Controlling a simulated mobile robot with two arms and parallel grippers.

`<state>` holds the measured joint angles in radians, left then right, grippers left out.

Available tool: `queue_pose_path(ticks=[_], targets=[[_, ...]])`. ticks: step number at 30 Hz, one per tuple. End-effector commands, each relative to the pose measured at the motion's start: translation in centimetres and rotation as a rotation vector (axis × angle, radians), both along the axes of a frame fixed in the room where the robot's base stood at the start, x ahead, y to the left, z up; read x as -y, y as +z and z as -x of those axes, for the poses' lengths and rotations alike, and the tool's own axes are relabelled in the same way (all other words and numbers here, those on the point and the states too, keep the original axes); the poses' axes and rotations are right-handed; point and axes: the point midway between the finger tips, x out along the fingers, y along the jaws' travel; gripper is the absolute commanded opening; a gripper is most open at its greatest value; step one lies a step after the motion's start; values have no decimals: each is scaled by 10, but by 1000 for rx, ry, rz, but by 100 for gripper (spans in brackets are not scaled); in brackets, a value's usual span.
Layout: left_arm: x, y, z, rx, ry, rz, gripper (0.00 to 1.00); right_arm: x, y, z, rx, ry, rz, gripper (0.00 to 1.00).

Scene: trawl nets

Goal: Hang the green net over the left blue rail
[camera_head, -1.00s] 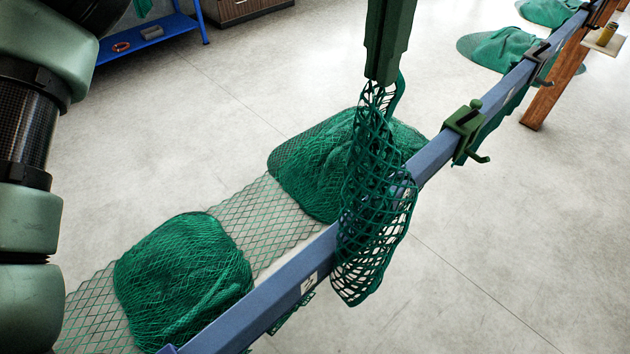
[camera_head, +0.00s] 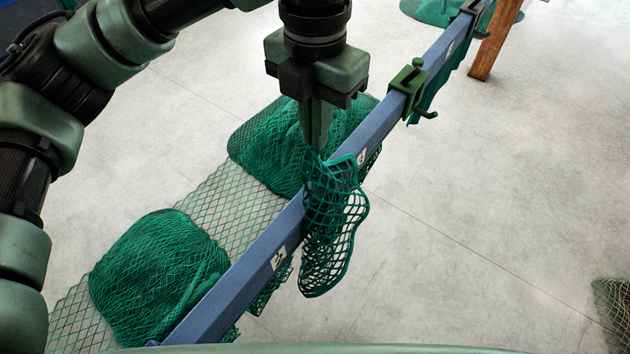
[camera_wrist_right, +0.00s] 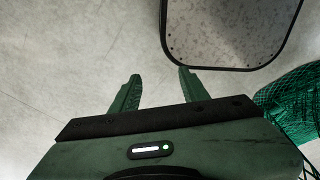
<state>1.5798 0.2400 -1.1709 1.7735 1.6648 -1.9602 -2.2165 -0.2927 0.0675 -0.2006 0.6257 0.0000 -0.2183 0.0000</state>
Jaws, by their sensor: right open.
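The green net (camera_head: 335,225) lies across the blue rail (camera_head: 245,280); its open mesh hangs down on the rail's right side, above the floor. My left gripper (camera_head: 317,146) points down at the rail's left edge, its fingers together on the net's upper end. How far the net reaches down the rail's left side is hidden by the gripper and the green heap behind. My right gripper (camera_wrist_right: 159,75) shows only in the right wrist view, open and empty above the floor.
Green net heaps (camera_head: 160,265) lie on the floor left of the rail. A green clamp with a hook (camera_head: 410,88) sits farther along the rail, near a wooden post (camera_head: 495,42). Another net (camera_head: 612,305) lies at the right edge. The floor right of the rail is mostly clear.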

Motion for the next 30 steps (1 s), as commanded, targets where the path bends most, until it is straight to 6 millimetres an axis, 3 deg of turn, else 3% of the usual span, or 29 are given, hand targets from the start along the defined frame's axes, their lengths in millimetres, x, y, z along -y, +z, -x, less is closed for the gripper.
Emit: queue_pose_path(ticks=[9, 21, 27, 30], targets=[[-1, -43, 0, -2, 1, -1, 0, 10, 14, 9, -14, 4, 13, 45], [-1, -52, 0, 0, 0, -1, 0, 12, 15, 11, -16, 4, 14, 45], [-1, -52, -1, 0, 1, -1, 57, 12, 15, 11, -16, 4, 15, 45], [-1, -52, -1, 0, 1, -1, 58, 12, 15, 10, -16, 4, 15, 45]])
